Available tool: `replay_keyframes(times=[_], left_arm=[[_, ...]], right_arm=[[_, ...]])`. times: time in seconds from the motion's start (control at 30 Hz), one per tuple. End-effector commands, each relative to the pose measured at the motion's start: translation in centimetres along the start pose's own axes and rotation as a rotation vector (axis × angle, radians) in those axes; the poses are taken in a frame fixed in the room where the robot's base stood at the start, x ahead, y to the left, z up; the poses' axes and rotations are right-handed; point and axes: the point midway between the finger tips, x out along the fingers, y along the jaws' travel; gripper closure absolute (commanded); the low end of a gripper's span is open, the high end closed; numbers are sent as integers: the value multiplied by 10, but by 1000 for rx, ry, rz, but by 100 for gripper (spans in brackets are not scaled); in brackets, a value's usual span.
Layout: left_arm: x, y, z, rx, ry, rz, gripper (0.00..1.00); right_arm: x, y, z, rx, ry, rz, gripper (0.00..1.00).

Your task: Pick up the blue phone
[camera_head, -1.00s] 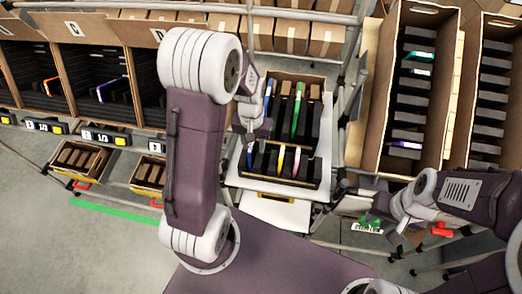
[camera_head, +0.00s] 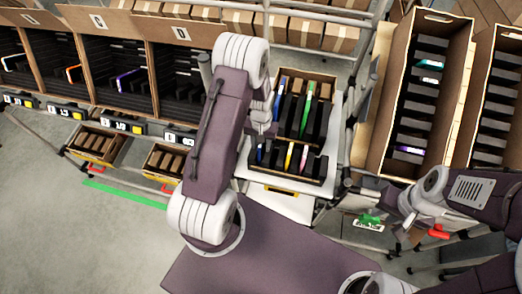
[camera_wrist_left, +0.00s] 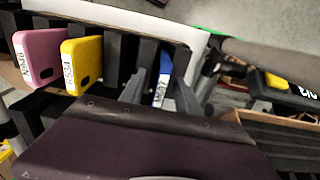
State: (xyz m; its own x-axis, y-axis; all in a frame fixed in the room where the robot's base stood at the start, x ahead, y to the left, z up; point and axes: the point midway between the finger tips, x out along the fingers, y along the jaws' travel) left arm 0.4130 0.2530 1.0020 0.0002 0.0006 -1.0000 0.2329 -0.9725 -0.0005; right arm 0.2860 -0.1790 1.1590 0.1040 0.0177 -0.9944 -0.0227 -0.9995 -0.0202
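The blue phone (camera_head: 260,153) stands upright in the front row of slots in a carton (camera_head: 328,165) in the head view. The fingers are apart, with a gap visible beside the phone. In the head view my left gripper (camera_head: 260,137) is just above this phone, partly hidden by my arm. A second blue phone (camera_head: 279,98) stands in the back row. My right gripper (camera_head: 397,238) is at lower right, away from the carton; its fingers are unclear.
A yellow phone (camera_wrist_left: 82,62) and a pink phone (camera_wrist_left: 40,55) stand in the same row, beside black dividers. A green phone (camera_head: 308,100) is in the back row. Tall cartons (camera_head: 378,140) stand at right, and shelf bins (camera_head: 105,45) at left.

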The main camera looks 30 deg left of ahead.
Motion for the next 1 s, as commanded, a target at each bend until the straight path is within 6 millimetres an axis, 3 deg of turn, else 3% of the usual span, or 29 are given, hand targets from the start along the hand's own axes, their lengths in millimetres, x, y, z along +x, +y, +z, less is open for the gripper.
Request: replay_keyframes(times=[0.13, 0.37, 0.5, 0.87, 1.0], left_arm=[[17, 0, 0, 0, -1, 0, 61], [20, 0, 0, -1, 1, 0, 61], [19, 0, 0, -1, 0, 0, 100], [18, 0, 0, -1, 1, 0, 100], [8, 0, -1, -1, 4, 0, 100]], right_arm=[[-6, 0, -1, 0, 0, 0, 73], [-5, 0, 0, 0, 0, 0, 73], [-5, 0, 0, 0, 0, 0, 73], [-5, 0, 0, 0, 0, 0, 73], [-2, 0, 0, 0, 0, 0, 73]])
